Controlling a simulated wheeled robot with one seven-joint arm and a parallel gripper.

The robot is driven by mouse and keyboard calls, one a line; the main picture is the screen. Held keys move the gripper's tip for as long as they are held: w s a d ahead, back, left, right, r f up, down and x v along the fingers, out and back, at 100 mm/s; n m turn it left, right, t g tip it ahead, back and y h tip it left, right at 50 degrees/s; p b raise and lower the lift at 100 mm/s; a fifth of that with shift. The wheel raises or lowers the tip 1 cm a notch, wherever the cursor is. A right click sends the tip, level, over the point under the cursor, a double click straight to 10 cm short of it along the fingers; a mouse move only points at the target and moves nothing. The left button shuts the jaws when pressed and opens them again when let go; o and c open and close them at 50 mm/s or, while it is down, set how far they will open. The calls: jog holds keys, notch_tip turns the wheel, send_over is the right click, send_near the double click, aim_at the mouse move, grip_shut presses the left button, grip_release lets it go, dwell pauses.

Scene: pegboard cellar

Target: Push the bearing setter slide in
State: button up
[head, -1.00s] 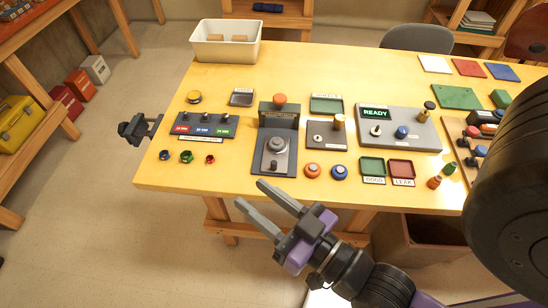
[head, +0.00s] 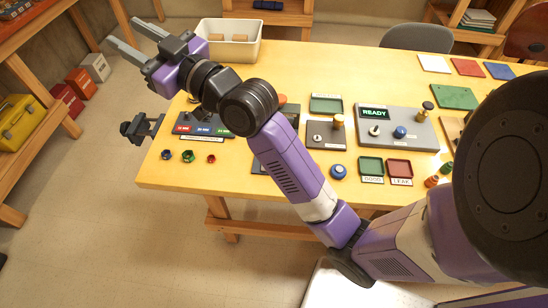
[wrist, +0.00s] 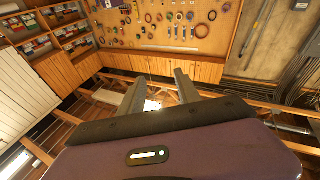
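The dark grey device in the middle of the bench, which I take for the bearing setter (head: 259,168), is mostly hidden behind my arm in the head view. Only a bit of its base and part of its orange knob (head: 283,99) show. Its slide is hidden. My gripper (head: 124,32) is up at the far left, past the bench's left edge and well away from the device. Its two fingers are apart, with nothing between them. The wrist view also shows the fingers (wrist: 159,90) spread and empty.
A white bin (head: 227,52) stands at the back left of the bench (head: 340,75). A black clamp (head: 142,128) sticks out from the left edge. The READY panel (head: 425,130) and green and red trays (head: 371,165) lie right of my arm. A pegboard (wrist: 190,25) shows in the wrist view.

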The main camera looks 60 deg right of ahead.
jog(key=s+d+f+n+g+y, duration=0.1)
jog(key=d+f+n+g, duration=0.35)
jog(key=f, duration=0.45)
jog(key=s+d+f+n+g+y, duration=0.1)
jog(key=s+d+f+n+g, duration=0.15)
jog(key=f+n+g, duration=0.45)
jog(key=s+d+f+n+g, duration=0.1)
jog(key=s+f+g, duration=0.2)
jog(key=s, duration=0.3)
jog(key=s+d+f+n+g, duration=0.1)
jog(key=s+f+g, duration=0.2)
jog(key=s+f, duration=0.3)
jog(key=s+d+f+n+g, duration=0.1)
jog(key=s+f+n+g, duration=0.1)
jog(key=s+f, duration=0.3)
jog(key=shift+s+d+f+g+h+p, duration=0.2)
jog(key=shift+s+d+g+h+p, duration=0.15)
jog(key=shift+s+g, duration=0.4)
jog(key=shift+f+p, duration=0.6)
jog(key=shift+f, duration=3.3)
jog(key=shift+c, duration=0.2)
